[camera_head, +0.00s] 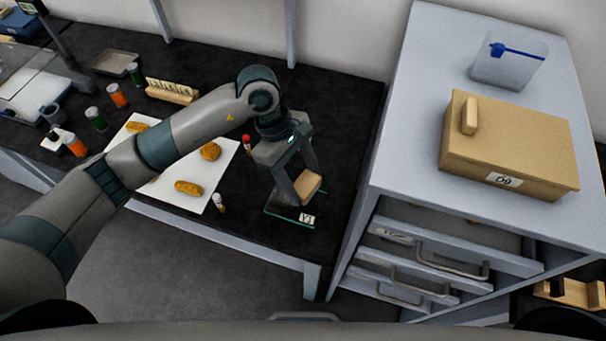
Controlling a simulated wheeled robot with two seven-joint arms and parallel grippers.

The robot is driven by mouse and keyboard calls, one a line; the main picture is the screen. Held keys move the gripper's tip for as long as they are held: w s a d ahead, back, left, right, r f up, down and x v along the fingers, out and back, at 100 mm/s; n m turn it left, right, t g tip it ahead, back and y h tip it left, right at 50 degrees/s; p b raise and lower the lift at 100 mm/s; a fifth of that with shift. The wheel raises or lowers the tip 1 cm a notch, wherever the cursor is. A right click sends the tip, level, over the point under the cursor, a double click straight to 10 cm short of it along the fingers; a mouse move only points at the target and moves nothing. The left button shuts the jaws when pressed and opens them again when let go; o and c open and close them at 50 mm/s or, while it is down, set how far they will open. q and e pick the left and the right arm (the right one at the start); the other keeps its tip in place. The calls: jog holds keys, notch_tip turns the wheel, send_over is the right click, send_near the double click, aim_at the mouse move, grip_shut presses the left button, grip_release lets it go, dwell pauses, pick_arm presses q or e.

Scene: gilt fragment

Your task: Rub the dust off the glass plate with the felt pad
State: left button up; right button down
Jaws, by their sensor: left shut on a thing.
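My left gripper (297,190) reaches over the right end of the black bench. It is shut on a tan block that looks like the felt pad (308,186). The glass plate (285,213) lies on the bench below, a thin clear sheet with a greenish edge and a label "Y1" at its right. The gripper and pad hide part of the plate. The pad is above or against the plate; I cannot tell whether they touch. Dust on the plate is too small to make out. My right gripper is not in view.
A white sheet (228,157) with several golden-brown pieces lies left of the plate. A small vial (218,202) and a red-capped tube (247,144) stand near. A grey drawer cabinet (408,110) bearing a tan box (510,150) rises to the right. Several jars stand at left.

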pick_arm(q)
notch_tip(320, 180, down, 2)
jog(key=shift+f, duration=0.75)
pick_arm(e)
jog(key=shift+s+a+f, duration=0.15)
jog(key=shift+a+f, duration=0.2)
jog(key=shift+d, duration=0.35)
pick_arm(q)
jog(key=shift+f+b, duration=0.55)
jog(key=shift+b, duration=0.3)
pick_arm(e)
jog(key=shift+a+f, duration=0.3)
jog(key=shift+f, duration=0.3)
pick_arm(q)
jog(key=shift+f+b, duration=0.55)
jog(key=shift+b, duration=0.05)
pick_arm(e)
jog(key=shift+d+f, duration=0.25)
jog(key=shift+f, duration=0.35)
